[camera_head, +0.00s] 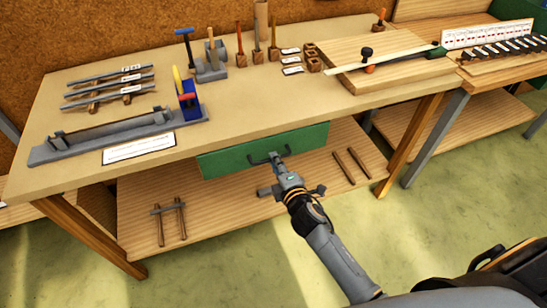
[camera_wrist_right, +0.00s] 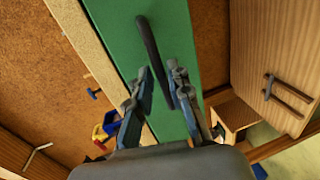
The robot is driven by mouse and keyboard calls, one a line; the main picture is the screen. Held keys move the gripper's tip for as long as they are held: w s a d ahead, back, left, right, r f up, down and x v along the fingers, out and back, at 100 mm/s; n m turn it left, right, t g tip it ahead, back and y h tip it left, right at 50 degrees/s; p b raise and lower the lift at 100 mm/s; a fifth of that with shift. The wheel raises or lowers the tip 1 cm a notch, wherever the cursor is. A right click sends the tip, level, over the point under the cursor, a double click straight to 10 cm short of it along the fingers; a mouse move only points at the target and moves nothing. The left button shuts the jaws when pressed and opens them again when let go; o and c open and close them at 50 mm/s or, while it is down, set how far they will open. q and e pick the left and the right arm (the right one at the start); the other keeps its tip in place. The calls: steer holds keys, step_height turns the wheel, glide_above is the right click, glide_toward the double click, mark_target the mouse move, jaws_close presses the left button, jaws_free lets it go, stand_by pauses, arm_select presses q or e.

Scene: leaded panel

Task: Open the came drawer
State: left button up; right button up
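The green came drawer (camera_head: 228,163) sits under the front edge of the workbench top, and I see no open gap above its front. Its dark bar handle (camera_head: 256,161) is on the middle of the front. My right gripper (camera_head: 277,163) is at the handle. In the right wrist view the drawer front (camera_wrist_right: 116,35) fills the middle, and the handle (camera_wrist_right: 149,45) runs between the two fingers of my right gripper (camera_wrist_right: 159,72). The fingers are apart, with visible space beside the handle. My left gripper is not in view.
The workbench top (camera_head: 240,110) carries a long grey jig (camera_head: 110,135), upright tools and a wooden board (camera_head: 350,75). A lower shelf (camera_head: 215,205) with wooden pieces lies below the drawer. Wooden legs (camera_head: 410,145) stand at the sides. The floor in front is clear.

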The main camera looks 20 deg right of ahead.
steer(key=shift+x, duration=1.25)
jaws_close()
